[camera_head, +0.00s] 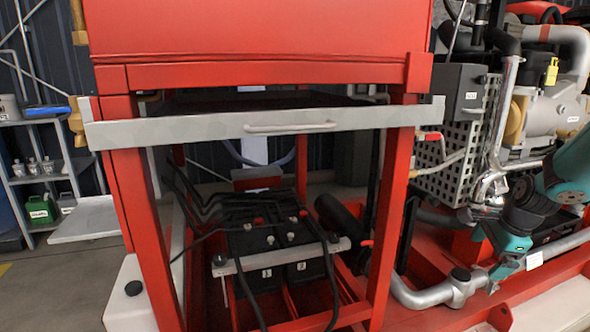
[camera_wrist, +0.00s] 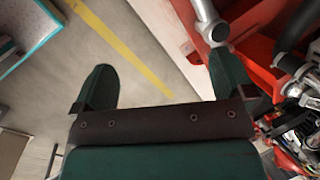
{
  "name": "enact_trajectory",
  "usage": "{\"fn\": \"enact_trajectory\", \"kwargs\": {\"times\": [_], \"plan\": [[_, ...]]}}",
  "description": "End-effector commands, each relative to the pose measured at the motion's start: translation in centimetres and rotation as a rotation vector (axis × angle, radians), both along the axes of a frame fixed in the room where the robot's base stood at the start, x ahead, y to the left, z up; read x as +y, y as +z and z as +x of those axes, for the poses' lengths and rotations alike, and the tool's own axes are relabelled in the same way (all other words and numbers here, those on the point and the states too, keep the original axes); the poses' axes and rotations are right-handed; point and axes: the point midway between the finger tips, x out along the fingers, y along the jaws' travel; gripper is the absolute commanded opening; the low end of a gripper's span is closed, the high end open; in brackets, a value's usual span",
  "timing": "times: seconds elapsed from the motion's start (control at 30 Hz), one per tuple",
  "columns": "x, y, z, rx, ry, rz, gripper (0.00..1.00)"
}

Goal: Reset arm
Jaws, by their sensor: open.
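My gripper (camera_wrist: 160,76) shows in the wrist view with its two dark green fingers spread wide apart. Nothing is between them; grey floor shows through the gap. In the head view my teal and dark arm comes in at the right, bent downward, and my gripper (camera_head: 503,267) is low at the right, in front of the red pump frame. The fingers are small there and partly hard to make out. In the wrist view the right finger is close to a silver pipe (camera_wrist: 210,22) and the red frame.
A red frame (camera_head: 398,215) with a grey drawer front (camera_head: 265,124) stands at the centre, black batteries (camera_head: 285,272) inside it. Engine pipes (camera_head: 495,165) crowd the right. A shelf (camera_head: 40,178) stands at the left. The floor (camera_head: 60,285) at lower left is clear.

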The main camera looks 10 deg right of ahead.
Motion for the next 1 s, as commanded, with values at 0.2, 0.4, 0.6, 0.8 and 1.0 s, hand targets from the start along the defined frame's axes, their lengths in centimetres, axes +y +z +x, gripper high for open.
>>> {"fn": "enact_trajectory", "kwargs": {"times": [0.2,0.4,0.6,0.8,1.0], "plan": [[4.3,1.8,0.7,-0.012,0.161,-0.017,1.0],[8.7,3.8,0.4,-0.03,0.354,-0.039,1.0],[15.5,6.7,-1.2,-0.063,0.67,-0.075,1.0],[25.5,10.5,-6.6,-0.136,1.197,-0.131,1.0],[33.4,13.0,-15.3,-0.248,1.782,-0.188,1.0]]}}
